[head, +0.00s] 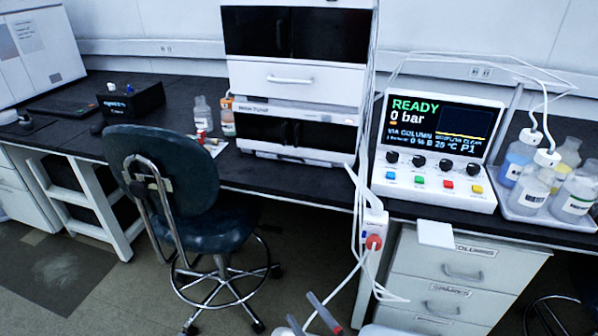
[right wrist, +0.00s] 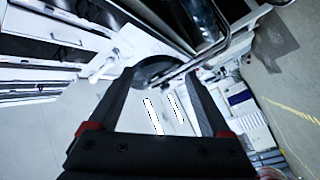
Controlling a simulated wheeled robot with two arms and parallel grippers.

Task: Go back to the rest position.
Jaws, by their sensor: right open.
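My right gripper (head: 300,306) shows at the bottom edge of the head view, in front of the bench and clear of the things on it. In the right wrist view its two dark fingers (right wrist: 160,74) are spread apart with nothing held between them. My left gripper is not in view.
A black bench (head: 331,185) bears the chromatography stack (head: 291,119), a control box (head: 433,190) reading READY, 0 bar, and a tray (head: 541,221) of bottles. A white drawer unit (head: 452,272) stands below. A swivel chair (head: 190,224) stands at left. White cables hang near my right gripper.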

